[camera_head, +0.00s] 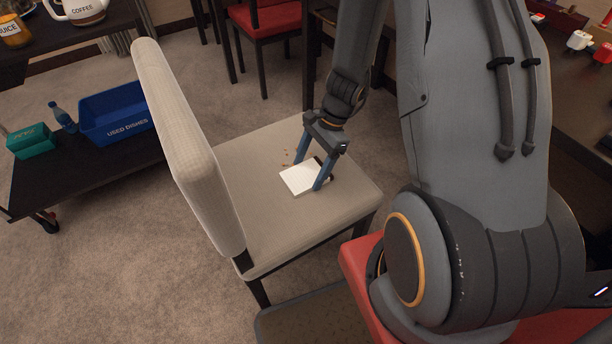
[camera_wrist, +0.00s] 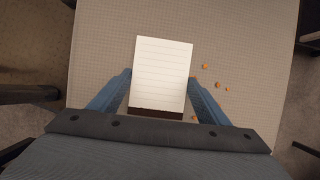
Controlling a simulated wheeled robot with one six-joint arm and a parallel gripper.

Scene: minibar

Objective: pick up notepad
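The notepad (camera_head: 299,179) is white with ruled lines and a dark strip along one end. It lies flat on the beige seat of a chair (camera_head: 254,220). In the wrist view the notepad (camera_wrist: 161,72) lies between the two blue fingers, dark strip toward me. My gripper (camera_head: 308,174) is open and points down at the seat, one finger on each side of the notepad. In the wrist view, small gaps show between my gripper (camera_wrist: 160,88) fingers and the notepad's edges. I cannot tell how far the fingertips are above the seat.
Orange crumbs (camera_wrist: 218,85) lie on the seat beside the notepad. The chair's tall backrest (camera_head: 180,130) rises at the left. A cart shelf with a blue used-dishes bin (camera_head: 118,112) stands farther left. A red chair (camera_head: 268,20) is behind. Carpet is open at lower left.

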